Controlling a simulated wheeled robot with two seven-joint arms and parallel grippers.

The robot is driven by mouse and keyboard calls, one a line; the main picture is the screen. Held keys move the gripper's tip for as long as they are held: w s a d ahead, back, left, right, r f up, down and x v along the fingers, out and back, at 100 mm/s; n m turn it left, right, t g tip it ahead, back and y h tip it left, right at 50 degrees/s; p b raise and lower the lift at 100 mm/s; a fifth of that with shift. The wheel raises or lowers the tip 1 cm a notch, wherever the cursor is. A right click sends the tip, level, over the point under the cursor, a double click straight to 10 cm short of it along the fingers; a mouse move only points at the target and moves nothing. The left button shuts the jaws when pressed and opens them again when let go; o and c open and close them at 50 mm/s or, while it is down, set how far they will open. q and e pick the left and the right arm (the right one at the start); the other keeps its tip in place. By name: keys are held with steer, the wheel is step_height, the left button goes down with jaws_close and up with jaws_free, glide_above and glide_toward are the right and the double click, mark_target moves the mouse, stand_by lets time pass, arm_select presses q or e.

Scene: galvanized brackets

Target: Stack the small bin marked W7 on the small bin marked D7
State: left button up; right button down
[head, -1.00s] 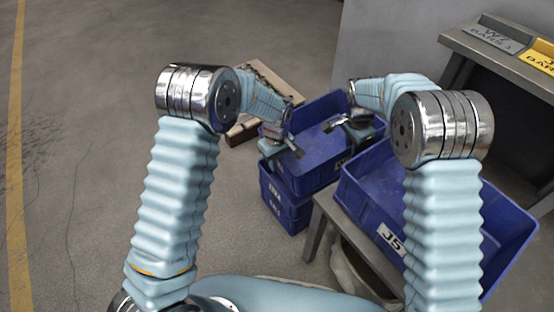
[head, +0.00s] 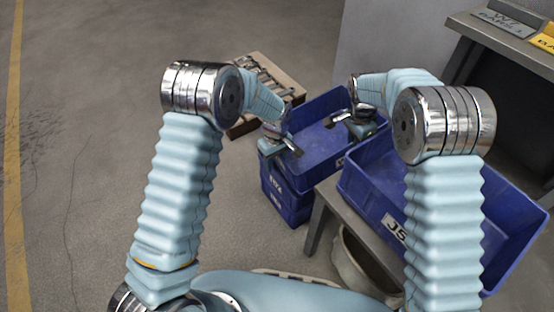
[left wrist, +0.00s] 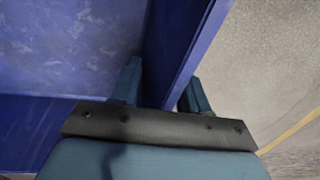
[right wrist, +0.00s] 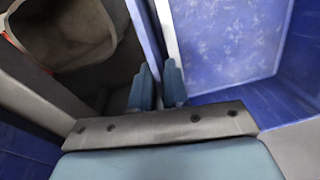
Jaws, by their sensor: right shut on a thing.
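A small blue bin (head: 318,140) is open and empty inside, between my two grippers; its front label is mostly hidden and unreadable. Blue bins (head: 287,200) are stacked directly below it, with two white labels too small to read. I cannot tell whether the upper bin touches them. My left gripper (head: 285,149) is at its near left corner; in the left wrist view the fingers (left wrist: 163,78) stand apart on either side of its wall (left wrist: 178,60). My right gripper (head: 342,118) is at the right side, and in the right wrist view its fingers (right wrist: 157,75) close on the bin wall.
A larger blue bin marked J5 or JS (head: 365,185) sits on a grey bench (head: 322,198) at the right. A pale sack-like container (head: 352,262) is under it. A wooden crate of metal parts (head: 285,75) lies behind. A shelf with labels (head: 500,45) is far right. Floor at left is clear.

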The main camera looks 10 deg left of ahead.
arm_select(q)
steer(key=shift+o, duration=1)
steer(key=shift+s+a+f, duration=0.1)
steer(key=shift+a, duration=0.15)
arm_select(e)
steer(key=shift+w+d+r, duration=0.1)
steer(key=shift+d, duration=0.1)
steer(key=shift+a, duration=0.1)
arm_select(q)
steer(key=shift+d, duration=0.2)
arm_select(e)
steer(key=shift+a, duration=0.1)
arm_select(q)
steer(key=shift+r, duration=0.25)
step_height(320, 180, up, 12)
steer(key=shift+f+p, duration=0.1)
steer(key=shift+p, duration=0.7)
arm_select(e)
steer(key=shift+r, duration=0.65)
steer(key=shift+a, duration=0.15)
